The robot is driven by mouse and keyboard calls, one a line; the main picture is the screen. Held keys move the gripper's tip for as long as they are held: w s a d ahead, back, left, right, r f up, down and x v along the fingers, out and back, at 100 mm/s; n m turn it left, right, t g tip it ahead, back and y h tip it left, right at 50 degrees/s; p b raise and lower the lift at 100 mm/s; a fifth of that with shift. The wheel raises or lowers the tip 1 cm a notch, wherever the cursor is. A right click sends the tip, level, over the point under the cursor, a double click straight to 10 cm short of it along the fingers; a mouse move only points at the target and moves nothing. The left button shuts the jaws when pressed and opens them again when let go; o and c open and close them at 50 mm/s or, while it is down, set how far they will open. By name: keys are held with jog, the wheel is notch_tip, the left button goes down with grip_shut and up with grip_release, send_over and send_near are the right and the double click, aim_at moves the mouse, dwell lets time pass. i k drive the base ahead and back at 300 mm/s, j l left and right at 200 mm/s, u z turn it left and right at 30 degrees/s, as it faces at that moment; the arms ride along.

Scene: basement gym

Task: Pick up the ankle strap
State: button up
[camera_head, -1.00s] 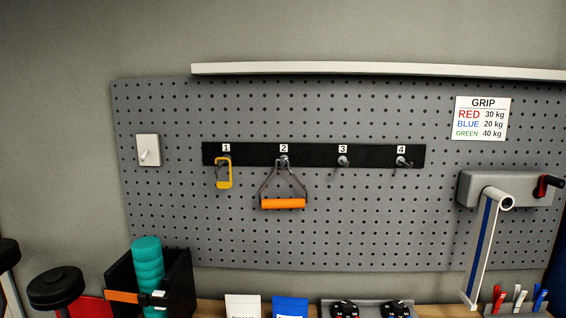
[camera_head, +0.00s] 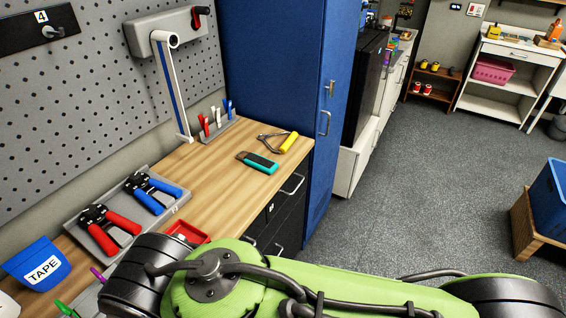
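I cannot make out an ankle strap for certain in this view. A flat teal-and-black piece (camera_head: 258,162) lies on the wooden bench top (camera_head: 205,170), and I cannot tell whether it is a strap. A handle with a yellow grip and dark metal frame (camera_head: 285,142) lies just behind it. My green arm crosses the bottom of the view and hides the front of the bench. My gripper is not in view.
Red-handled (camera_head: 112,230) and blue-handled (camera_head: 152,190) hand grippers rest on a grey tray. A red tray (camera_head: 188,232), a blue TAPE bin (camera_head: 38,265) and a clip rack (camera_head: 215,132) are on the bench. A blue cabinet (camera_head: 285,80) stands beyond. Floor (camera_head: 440,170) is open at right.

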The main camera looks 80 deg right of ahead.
aim_at(263, 164)
jog(key=z, duration=2.4)
